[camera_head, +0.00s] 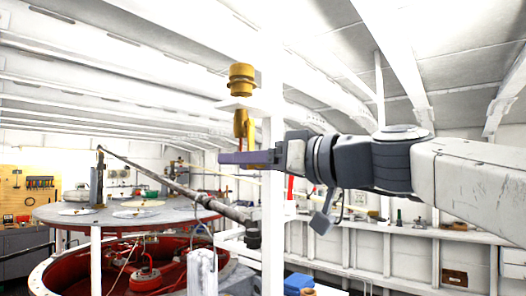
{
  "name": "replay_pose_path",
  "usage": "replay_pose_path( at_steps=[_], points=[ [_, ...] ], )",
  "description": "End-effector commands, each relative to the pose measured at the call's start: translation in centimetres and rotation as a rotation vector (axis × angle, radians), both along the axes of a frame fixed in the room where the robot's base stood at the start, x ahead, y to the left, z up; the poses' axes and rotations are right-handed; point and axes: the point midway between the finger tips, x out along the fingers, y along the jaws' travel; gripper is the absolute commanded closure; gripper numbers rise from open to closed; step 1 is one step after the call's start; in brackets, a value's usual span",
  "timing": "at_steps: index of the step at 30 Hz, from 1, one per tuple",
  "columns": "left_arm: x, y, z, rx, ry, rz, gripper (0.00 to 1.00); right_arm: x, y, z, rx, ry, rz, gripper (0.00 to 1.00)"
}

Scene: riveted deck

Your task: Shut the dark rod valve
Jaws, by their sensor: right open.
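A long dark rod (178,185) slants from a post at the upper left down to a dark end fitting (253,236) at the lower right. I cannot tell for certain whether this rod is the valve's handle. My right gripper (232,158) comes in from the right and points left, with purplish fingers, above the rod's lower end. It is open, with its fingers seen nearly edge-on. A brass fitting (241,124) stands just behind or above the fingers; I cannot tell whether they touch. My left gripper is out of view.
A brass cylinder (241,79) sits on a small white bracket on a white post (271,80). A round grey plate (120,214) stands over an open red tank (60,277) at the left. A white workbench (400,228) runs along the right, below my arm.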

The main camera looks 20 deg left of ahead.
Motion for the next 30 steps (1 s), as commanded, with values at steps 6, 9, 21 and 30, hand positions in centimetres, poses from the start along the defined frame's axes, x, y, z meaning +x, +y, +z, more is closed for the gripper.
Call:
replay_pose_path(
  at_steps=[6,9,21,30],
  points=[
    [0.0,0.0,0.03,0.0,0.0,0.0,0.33,0.06,0.13,-0.07,0.0,0.0,-0.001,0.46],
    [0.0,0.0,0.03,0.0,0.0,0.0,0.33,0.05,0.12,-0.06,0.0,0.0,-0.001,0.61],
    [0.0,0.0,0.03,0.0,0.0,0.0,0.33,0.07,0.06,-0.03,0.0,0.0,-0.002,1.0],
    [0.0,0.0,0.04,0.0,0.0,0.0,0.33,0.07,0.04,0.0,0.001,0.0,-0.002,1.0]
  ],
)
